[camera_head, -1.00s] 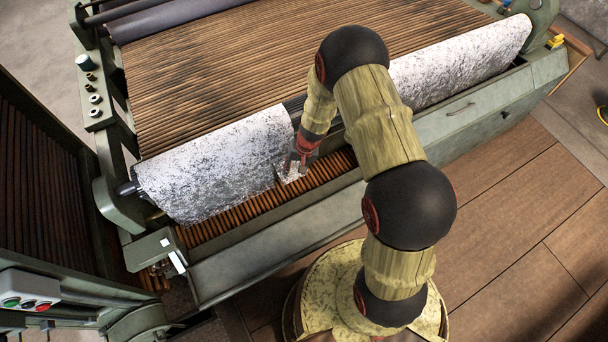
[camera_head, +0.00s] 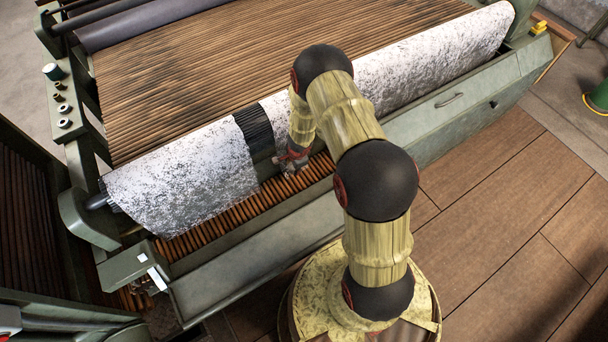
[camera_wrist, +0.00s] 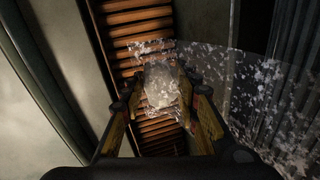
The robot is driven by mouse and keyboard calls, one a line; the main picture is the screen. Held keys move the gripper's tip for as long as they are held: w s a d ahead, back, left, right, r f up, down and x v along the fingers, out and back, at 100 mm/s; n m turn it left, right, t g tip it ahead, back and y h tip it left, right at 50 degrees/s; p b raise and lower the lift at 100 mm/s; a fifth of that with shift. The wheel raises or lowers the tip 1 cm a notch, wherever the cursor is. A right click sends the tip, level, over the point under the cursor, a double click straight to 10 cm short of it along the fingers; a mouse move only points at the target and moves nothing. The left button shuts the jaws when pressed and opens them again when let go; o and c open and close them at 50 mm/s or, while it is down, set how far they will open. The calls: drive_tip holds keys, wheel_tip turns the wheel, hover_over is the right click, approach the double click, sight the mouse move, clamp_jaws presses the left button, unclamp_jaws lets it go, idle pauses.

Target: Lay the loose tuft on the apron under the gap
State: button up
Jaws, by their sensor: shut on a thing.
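The loose tuft (camera_wrist: 161,84) is a pale, speckled fluffy clump between the two fingers of my gripper (camera_wrist: 158,98) in the wrist view. My gripper (camera_head: 289,165) is shut on it, close over the slatted apron (camera_head: 226,208). The tuft is mostly hidden by the gripper in the head view. I cannot tell whether it touches the slats. The gap (camera_head: 255,128) is a dark ribbed band on the roller between two stretches of white speckled fleece.
White fleece (camera_head: 185,172) covers the roller left of the gap, and more fleece (camera_head: 430,60) lies to the right. A green-grey metal trough wall (camera_head: 250,240) runs along the front. A wide slatted bed (camera_head: 220,70) lies behind.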

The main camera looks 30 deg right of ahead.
drive_tip(key=b, duration=0.2)
hover_over(303, 175)
drive_tip(key=s, duration=0.1)
drive_tip(key=f, duration=0.5)
drive_tip(key=shift+a+f, duration=0.2)
drive_tip(key=shift+f, duration=0.05)
drive_tip(key=shift+d+f+b, duration=0.2)
drive_tip(key=shift+f+b, duration=0.55)
drive_tip(key=shift+f, duration=0.9)
drive_tip(key=shift+f, duration=0.1)
drive_tip(key=shift+f, duration=0.15)
drive_tip(key=o, duration=0.8)
drive_tip(key=shift+o, duration=0.5)
drive_tip(key=p+v, duration=0.4)
drive_tip(key=v, duration=0.8)
drive_tip(key=shift+r, duration=0.25)
